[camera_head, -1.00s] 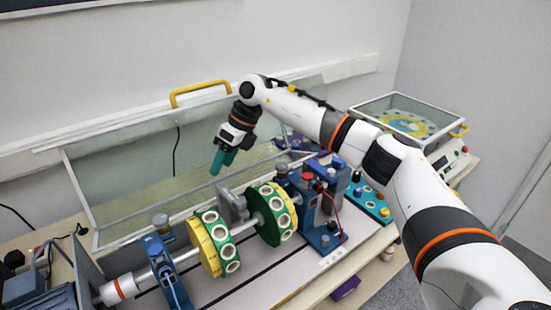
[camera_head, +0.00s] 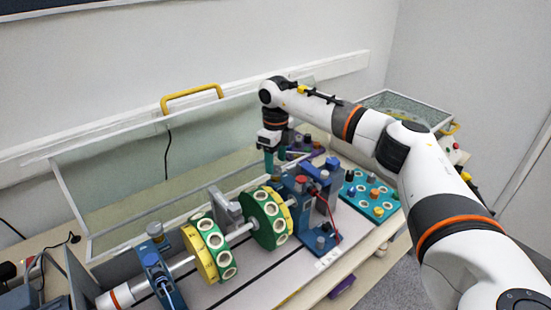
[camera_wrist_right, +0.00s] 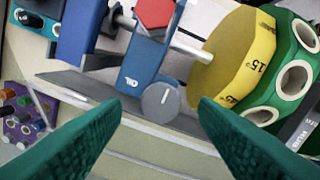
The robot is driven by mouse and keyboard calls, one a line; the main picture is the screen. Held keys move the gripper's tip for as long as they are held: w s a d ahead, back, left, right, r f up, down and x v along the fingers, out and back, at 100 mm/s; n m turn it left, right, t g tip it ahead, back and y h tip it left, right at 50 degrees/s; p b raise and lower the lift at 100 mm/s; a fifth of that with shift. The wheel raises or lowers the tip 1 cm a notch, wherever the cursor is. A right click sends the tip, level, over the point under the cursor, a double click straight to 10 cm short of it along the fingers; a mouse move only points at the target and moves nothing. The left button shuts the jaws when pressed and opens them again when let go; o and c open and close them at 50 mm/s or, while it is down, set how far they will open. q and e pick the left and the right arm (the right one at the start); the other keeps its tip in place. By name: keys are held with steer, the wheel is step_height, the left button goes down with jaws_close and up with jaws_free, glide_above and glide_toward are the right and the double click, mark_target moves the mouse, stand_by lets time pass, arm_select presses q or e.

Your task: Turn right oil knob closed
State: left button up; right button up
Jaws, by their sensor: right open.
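A round grey knob (camera_wrist_right: 161,102) with a white pointer line shows in the right wrist view, low on a blue bearing stand (camera_wrist_right: 145,58) with a red hexagonal cap (camera_wrist_right: 154,12). The pointer line runs roughly up the picture. My right gripper (camera_wrist_right: 160,110) is open, its two teal fingers on either side of the knob in this view; no contact shows. In the head view, my right gripper (camera_head: 270,162) points down behind the right blue stand (camera_head: 298,205). I cannot make out this knob there. My left gripper is not in view.
Yellow and green discs (camera_head: 262,220) sit on the shaft left of the stand. A clear guard with a yellow handle (camera_head: 192,92) is behind. A teal tray (camera_head: 370,193) and a purple rack (camera_wrist_right: 24,118) with knobs are nearby.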

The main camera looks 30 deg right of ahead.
steer(key=shift+f, duration=0.75)
steer(key=c, duration=1)
